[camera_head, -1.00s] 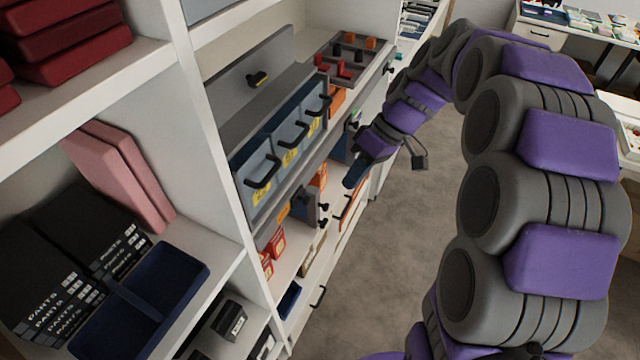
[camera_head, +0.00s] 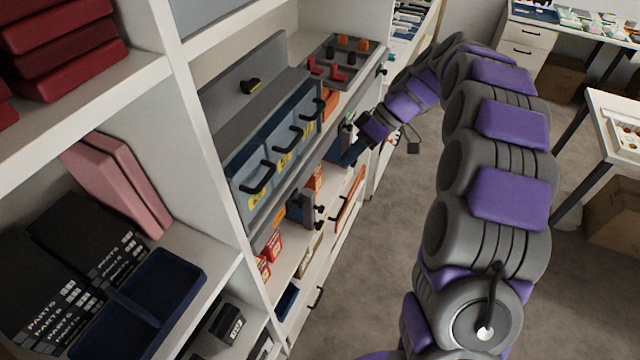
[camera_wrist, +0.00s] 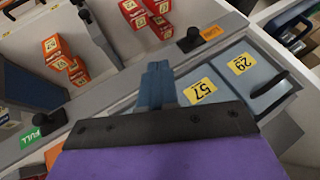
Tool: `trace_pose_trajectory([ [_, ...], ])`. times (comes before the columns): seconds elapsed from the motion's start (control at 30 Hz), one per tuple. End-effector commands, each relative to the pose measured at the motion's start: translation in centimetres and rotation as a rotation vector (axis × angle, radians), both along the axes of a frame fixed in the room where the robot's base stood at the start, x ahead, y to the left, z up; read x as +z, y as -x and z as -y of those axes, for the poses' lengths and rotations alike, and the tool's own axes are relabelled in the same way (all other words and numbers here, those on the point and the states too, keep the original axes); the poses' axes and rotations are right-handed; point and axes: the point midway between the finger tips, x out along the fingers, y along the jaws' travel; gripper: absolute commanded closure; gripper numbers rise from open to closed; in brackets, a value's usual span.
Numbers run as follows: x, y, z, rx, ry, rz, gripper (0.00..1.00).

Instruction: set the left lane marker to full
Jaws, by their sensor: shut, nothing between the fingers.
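In the wrist view a black knob (camera_wrist: 192,40) sits beside an orange label (camera_wrist: 211,32) on a grey rail. A second black knob (camera_wrist: 54,122) sits beside a green label reading FULL (camera_wrist: 31,137), at the left edge. These look like the lane markers; the orange label's wording is unreadable. My gripper (camera_wrist: 157,72) is shut and empty, its blue-grey fingers between the two knobs and apart from both. In the head view my gripper (camera_head: 352,154) is at the shelf front, right of the blue bins (camera_head: 262,178).
Small red and orange boxes (camera_wrist: 60,57) stand in the lanes behind the rail. A tray with red and orange pieces (camera_head: 335,83) is on the shelf.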

Motion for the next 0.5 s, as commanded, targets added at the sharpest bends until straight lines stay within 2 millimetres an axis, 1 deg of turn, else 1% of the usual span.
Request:
trace_pose_trajectory([
  [0.17,-1.3,0.3,-1.0,0.002,0.001,-0.004,1.0],
  [0.5,-6.5,1.4,-5.1,0.003,0.0,-0.007,1.0],
])
